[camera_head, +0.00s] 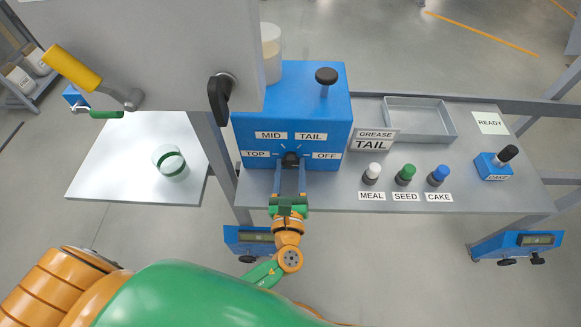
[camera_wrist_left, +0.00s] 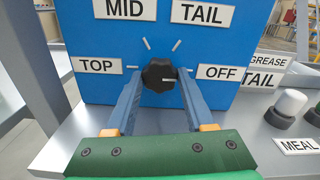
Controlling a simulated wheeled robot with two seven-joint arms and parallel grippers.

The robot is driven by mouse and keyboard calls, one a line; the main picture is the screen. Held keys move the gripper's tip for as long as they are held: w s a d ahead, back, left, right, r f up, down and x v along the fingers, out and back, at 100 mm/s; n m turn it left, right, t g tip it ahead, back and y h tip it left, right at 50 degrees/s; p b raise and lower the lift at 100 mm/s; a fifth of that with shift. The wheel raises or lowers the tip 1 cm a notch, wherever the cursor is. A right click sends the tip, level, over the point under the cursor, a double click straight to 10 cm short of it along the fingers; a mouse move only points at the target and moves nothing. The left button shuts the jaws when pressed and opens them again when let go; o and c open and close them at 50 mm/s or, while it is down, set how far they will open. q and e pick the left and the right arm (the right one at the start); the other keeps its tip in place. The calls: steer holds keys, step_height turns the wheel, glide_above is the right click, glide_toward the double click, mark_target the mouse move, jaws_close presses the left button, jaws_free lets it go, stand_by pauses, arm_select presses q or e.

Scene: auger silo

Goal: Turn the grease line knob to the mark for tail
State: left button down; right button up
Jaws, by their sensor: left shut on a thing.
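The grease line knob (camera_wrist_left: 158,72) is a black faceted knob on the front of a blue box (camera_head: 300,90). Around it are white tick marks and the labels TOP (camera_wrist_left: 99,65), MID (camera_wrist_left: 124,9), TAIL (camera_wrist_left: 203,14) and OFF (camera_wrist_left: 220,72). A short white line on the knob points right, toward OFF. My left gripper (camera_head: 290,166) is shut on the knob, one finger on each side, and in the head view it partly hides it. A GREASE TAIL sign (camera_head: 371,144) stands right of the box. My right gripper is not in view.
White, green and blue knobs (camera_head: 405,174) labelled MEAL, SEED and CAKE stand on the grey bench right of the box. Behind them is an empty grey tray (camera_head: 420,118). A black-handled CAKE switch (camera_head: 494,163) is farther right. A grey panel (camera_head: 150,50) hangs at upper left.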

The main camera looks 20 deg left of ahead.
arm_select(q)
steer(key=shift+f, duration=0.1)
steer(key=shift+f+n+b, duration=0.1)
steer(key=shift+n+b, duration=0.65)
steer(key=shift+n, duration=0.15)
steer(key=n+b, duration=0.2)
steer(key=n, duration=0.1)
steer(key=shift+n, duration=0.3)
steer(key=n+b, duration=0.3)
steer(key=n, duration=0.1)
steer(key=shift+n+b, duration=0.6)
steer(key=shift+n, duration=0.5)
steer(key=shift+r, duration=0.2)
steer(key=shift+c, duration=1.3)
jaws_free()
